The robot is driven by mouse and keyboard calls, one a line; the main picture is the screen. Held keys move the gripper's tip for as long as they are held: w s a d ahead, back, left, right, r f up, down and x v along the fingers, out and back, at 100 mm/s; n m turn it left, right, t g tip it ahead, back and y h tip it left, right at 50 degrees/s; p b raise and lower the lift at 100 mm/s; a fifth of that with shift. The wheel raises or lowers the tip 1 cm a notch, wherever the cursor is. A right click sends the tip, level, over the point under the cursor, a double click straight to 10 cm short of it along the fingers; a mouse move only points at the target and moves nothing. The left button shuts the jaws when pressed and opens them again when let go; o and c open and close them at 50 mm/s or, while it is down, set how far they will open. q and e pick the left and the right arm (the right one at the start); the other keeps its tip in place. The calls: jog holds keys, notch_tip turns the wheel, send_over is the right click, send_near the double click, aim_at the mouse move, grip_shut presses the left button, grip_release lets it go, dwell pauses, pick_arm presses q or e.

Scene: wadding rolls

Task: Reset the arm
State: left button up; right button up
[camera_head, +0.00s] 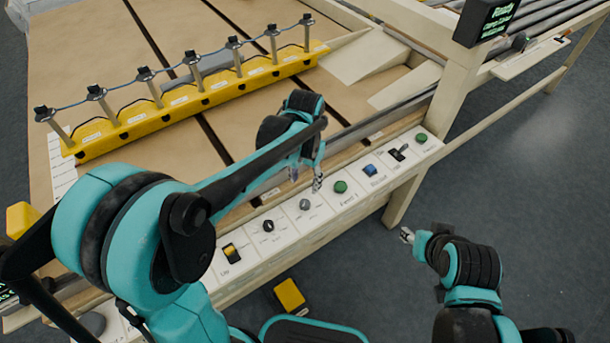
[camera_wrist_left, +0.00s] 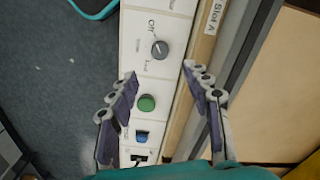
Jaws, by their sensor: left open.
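My left arm reaches from the left across the table's front edge in the head view. Its gripper (camera_head: 306,180) is open and empty, above the white control panel (camera_head: 322,221). In the left wrist view the open fingers (camera_wrist_left: 160,78) stand on either side of the panel strip, with a green button (camera_wrist_left: 146,103) and a grey knob (camera_wrist_left: 159,49) showing between and beyond them. The same green button (camera_head: 340,187) and grey knob (camera_head: 304,204) show beside the gripper in the head view. My right gripper (camera_head: 408,236) is off the table's front side, over the floor; its small fingers do not show their opening.
A yellow bar (camera_head: 200,100) with several upright posts stands on the brown tabletop (camera_head: 90,40). The panel also carries a blue switch (camera_head: 370,171), a black knob (camera_head: 267,226) and an orange switch (camera_head: 230,252). A dark display (camera_head: 486,20) stands at upper right. The right floor is clear.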

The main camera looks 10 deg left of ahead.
pick_arm(q)
jog(key=shift+r, duration=0.9)
jog(key=s+a+r+n+t, duration=0.1)
jog(key=s+a+n+t, duration=0.1)
jog(key=s, duration=0.4)
jog(key=s+a+r+n+t, duration=0.2)
jog(key=s+a+t, duration=0.3)
jog(key=s, duration=0.2)
jog(key=shift+s, duration=0.2)
